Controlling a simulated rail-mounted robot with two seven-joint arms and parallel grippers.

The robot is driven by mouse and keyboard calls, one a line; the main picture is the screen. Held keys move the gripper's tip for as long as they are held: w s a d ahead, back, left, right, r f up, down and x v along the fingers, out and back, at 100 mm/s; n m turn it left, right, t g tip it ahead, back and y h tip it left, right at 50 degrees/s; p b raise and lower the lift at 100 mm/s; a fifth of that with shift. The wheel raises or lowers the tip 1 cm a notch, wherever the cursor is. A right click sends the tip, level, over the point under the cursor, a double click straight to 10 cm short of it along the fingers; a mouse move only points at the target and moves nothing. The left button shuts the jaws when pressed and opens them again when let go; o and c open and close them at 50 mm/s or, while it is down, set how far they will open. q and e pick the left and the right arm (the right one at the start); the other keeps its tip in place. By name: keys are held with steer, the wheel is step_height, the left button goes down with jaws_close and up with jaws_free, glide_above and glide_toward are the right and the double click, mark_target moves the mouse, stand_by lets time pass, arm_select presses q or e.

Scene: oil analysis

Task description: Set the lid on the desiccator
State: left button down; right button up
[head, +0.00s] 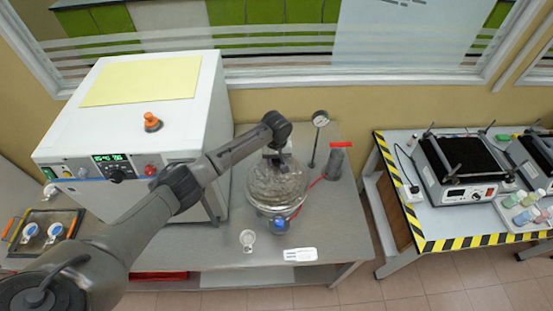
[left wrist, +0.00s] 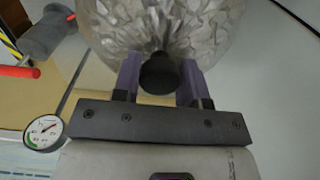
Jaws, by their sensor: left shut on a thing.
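The glass desiccator (head: 277,197) stands on the grey bench in the head view, with a blue fitting at its front. Its clear domed lid (head: 276,177) is over it, under my left gripper (head: 276,153). In the left wrist view the lid (left wrist: 165,25) fills the top. My left gripper (left wrist: 160,77) is shut on the lid's dark knob (left wrist: 160,72), one finger on each side. The arm hides part of the lid, and I cannot tell whether the lid touches the base rim. My right gripper is not in view.
A large white oven (head: 140,120) stands left of the desiccator. A pressure gauge (head: 320,119) on a stand and a grey cylinder with red tubing (head: 337,162) are close on the right. A small cup (head: 247,238) and a white label (head: 300,254) lie in front.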

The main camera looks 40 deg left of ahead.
arm_select(q)
steer(key=shift+f, duration=0.5)
steer(key=c, duration=0.8)
jaws_free()
steer(key=shift+o, duration=1.1)
steer(key=shift+f, duration=0.1)
